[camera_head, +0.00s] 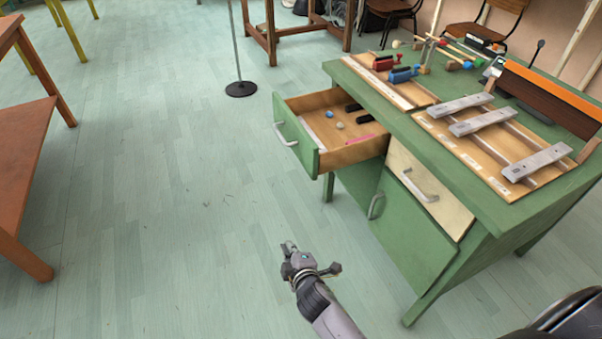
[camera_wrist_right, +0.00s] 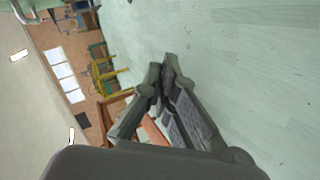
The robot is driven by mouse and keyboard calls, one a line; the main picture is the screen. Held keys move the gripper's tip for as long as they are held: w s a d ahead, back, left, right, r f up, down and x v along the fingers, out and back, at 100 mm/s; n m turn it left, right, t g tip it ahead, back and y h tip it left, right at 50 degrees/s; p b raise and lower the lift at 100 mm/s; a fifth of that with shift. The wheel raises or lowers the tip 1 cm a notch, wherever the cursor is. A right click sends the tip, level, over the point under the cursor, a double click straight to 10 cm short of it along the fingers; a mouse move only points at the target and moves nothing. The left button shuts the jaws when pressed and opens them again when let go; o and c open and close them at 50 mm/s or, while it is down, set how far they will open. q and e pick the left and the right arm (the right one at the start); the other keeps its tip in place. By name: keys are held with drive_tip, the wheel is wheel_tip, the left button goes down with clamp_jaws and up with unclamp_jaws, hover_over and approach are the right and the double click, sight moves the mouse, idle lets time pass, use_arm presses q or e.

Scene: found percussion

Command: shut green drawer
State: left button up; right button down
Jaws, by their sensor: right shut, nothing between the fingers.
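The green drawer (camera_head: 296,137) is pulled out of the green desk (camera_head: 405,245) toward the left in the head view. Its green front has a pale handle (camera_head: 284,134), and a few small items lie inside, among them a pink one and dark ones. My right gripper (camera_head: 289,246) is below and in front of the drawer, over the floor, apart from the desk. Its fingers are shut and empty, and they also show shut in the right wrist view (camera_wrist_right: 166,68). My left gripper is in neither view.
A cream drawer (camera_head: 428,189) beside the green one is shut. Metal bars (camera_head: 480,121) on a wooden board (camera_head: 452,141) and small tools lie on the desk top. A stand with a round black base (camera_head: 241,89) is behind the drawer.

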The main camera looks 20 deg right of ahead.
drive_tip(key=w+d+r+n+t+h+b, duration=0.1)
drive_tip(key=w+r+t+h+b, duration=0.15)
drive_tip(key=r, duration=0.65)
drive_tip(key=w+d+r+n+t+h+b, duration=0.1)
drive_tip(key=w+d+r+n+t+b, duration=0.15)
drive_tip(key=r, duration=0.65)
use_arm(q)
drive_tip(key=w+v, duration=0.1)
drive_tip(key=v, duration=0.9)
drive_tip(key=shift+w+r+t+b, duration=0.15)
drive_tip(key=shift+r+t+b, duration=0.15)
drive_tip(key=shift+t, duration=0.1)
use_arm(e)
drive_tip(key=w+d+m, duration=0.1)
drive_tip(key=w+d, duration=0.4)
drive_tip(key=w, duration=0.4)
drive_tip(key=shift+w, duration=0.25)
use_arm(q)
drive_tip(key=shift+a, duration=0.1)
use_arm(e)
drive_tip(key=shift+y, duration=0.25)
